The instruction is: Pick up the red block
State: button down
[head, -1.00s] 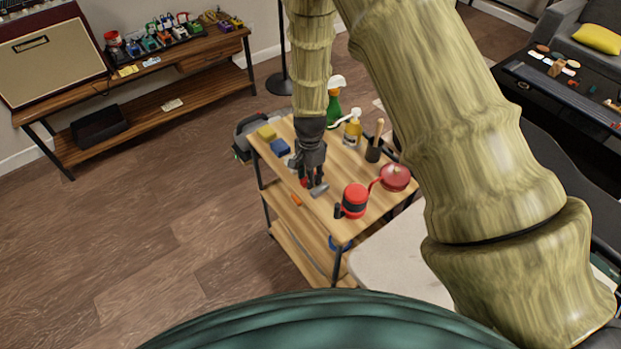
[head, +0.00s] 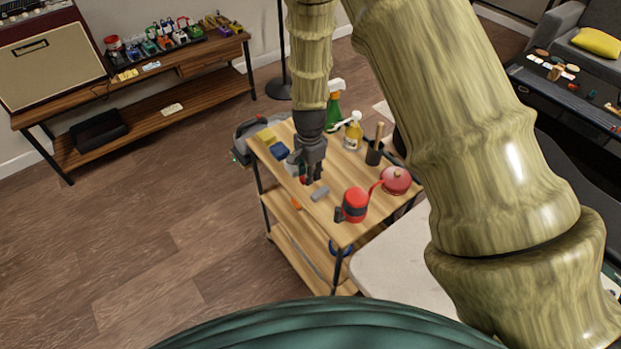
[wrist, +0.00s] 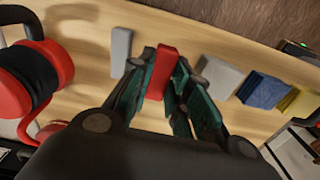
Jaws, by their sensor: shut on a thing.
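The red block (wrist: 163,70) is between the two fingers of my gripper (wrist: 160,88) in the wrist view, and the fingers are shut on it. Its outer end sticks out past the fingertips. In the head view my gripper (head: 309,177) points down over the wooden top of the cart (head: 330,222). Only a small bit of red (head: 303,180) shows at the fingers there; the rest is hidden. I cannot clearly tell how high the block is above the top.
A grey block (wrist: 121,50) lies left of the fingers in the wrist view; another grey block (wrist: 219,77), a blue block (wrist: 263,90) and a yellow block (wrist: 299,103) lie right. In the head view a red-black object (head: 354,205), red round item (head: 396,180) and bottles (head: 354,134) crowd the cart.

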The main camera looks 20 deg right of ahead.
jog(key=s+a+r+b, duration=0.2)
jog(key=s+a, duration=0.4)
jog(key=s, duration=0.8)
jog(key=shift+s+a+b, duration=0.3)
jog(key=shift+a+b, duration=0.1)
jog(key=shift+b, duration=0.4)
